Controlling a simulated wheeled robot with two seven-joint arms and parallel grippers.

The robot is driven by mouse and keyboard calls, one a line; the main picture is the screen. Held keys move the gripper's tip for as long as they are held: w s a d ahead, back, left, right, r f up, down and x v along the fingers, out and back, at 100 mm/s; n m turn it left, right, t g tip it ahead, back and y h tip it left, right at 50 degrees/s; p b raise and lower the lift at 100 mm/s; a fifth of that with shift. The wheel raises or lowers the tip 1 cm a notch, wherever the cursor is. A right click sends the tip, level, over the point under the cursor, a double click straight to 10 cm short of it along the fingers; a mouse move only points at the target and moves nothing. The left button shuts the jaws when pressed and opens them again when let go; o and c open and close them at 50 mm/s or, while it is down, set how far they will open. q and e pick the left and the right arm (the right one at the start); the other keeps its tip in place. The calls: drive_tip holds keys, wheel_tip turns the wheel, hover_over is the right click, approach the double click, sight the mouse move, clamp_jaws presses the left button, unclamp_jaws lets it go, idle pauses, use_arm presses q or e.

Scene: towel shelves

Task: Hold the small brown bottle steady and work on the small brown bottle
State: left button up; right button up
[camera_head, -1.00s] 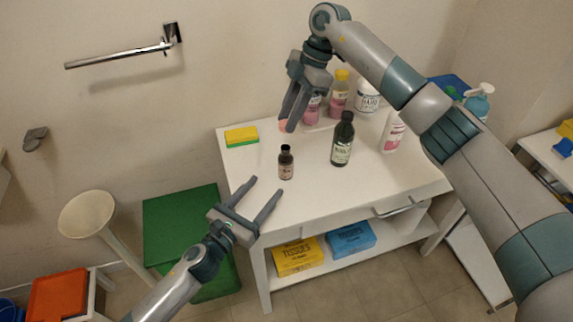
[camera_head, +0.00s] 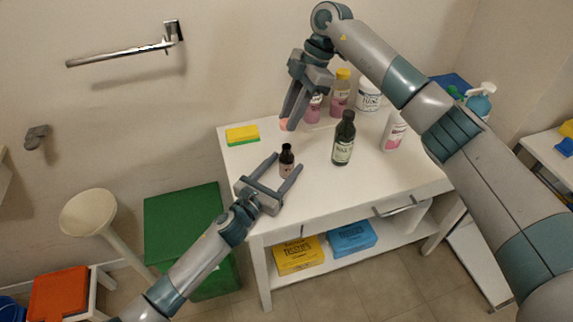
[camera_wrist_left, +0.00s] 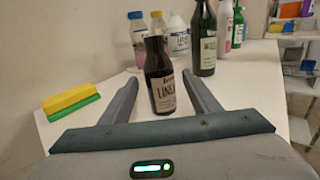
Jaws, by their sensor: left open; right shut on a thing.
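The small brown bottle (camera_head: 287,161) stands upright on the white table, with a dark top and a pale label; it also shows in the left wrist view (camera_wrist_left: 160,78). My left gripper (camera_head: 288,163) is open, its two fingers reaching either side of the bottle; in the left wrist view (camera_wrist_left: 161,82) there is a gap on both sides. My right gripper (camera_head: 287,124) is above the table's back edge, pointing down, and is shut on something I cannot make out. A pinkish patch shows by its fingertips. It is apart from the small bottle.
A larger dark green bottle (camera_head: 343,139) stands right of the small bottle. A yellow-green sponge (camera_head: 242,134) lies at the back left. Bottles and a white jar (camera_head: 367,95) line the back. The white table's (camera_head: 395,177) front right is clear. A green box (camera_head: 183,216) is at left.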

use_arm(q)
drive_tip(key=shift+x, duration=1)
drive_tip(key=shift+c, duration=0.3)
clamp_jaws()
use_arm(e)
hover_over(286, 146)
drive_tip(key=d, duration=0.1)
drive_tip(key=shift+w+f, duration=0.15)
drive_tip(key=shift+f, duration=2.3)
drive_tip(key=shift+d, duration=0.1)
drive_tip(key=shift+f, duration=0.9)
drive_tip(key=shift+f, duration=0.6)
